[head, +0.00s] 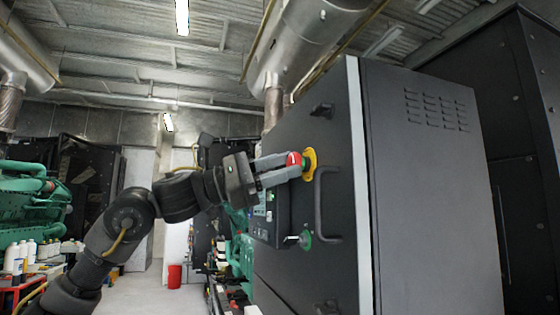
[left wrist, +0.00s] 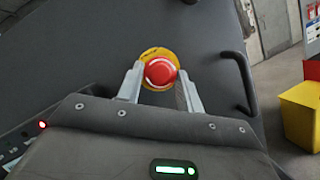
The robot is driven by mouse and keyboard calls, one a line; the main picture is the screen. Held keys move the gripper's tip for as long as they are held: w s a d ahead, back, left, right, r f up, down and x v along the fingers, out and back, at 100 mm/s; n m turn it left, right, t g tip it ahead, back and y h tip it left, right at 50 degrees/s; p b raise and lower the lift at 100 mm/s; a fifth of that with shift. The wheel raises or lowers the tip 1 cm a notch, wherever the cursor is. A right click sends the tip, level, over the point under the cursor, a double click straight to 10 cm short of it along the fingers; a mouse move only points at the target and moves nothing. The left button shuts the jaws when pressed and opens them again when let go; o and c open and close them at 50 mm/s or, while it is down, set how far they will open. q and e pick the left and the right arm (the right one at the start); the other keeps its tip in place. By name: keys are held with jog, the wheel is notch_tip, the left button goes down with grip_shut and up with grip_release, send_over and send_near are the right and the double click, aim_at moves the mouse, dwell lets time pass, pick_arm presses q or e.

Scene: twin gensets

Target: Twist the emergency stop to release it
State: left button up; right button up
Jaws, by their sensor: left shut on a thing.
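The emergency stop is a red mushroom button (head: 294,159) on a yellow plate (head: 310,165), mounted on the dark cabinet panel. In the left wrist view the red button (left wrist: 160,72) sits in the middle between my fingers, with the yellow plate (left wrist: 152,55) around it. My left gripper (head: 290,166) reaches in from the left, with its two grey fingers on either side of the button, shut on it. The fingers hide part of the button's side in the head view. My right gripper is in neither view.
A black door handle (head: 322,203) stands out from the panel just below and right of the button. A green-based key or switch (head: 304,239) sits lower, near a control panel (head: 264,215). A yellow bin (left wrist: 300,115) shows at the right in the left wrist view.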

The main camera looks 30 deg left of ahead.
pick_arm(q)
jog(key=shift+w, duration=0.1)
dwell(0.4)
jog(key=o, duration=0.8)
jog(key=shift+c, duration=0.2)
jog(key=shift+o, duration=1.2)
jog(key=shift+w+d, duration=0.15)
jog(key=b+v, duration=0.3)
jog(key=v, duration=0.8)
jog(key=shift+w, duration=0.1)
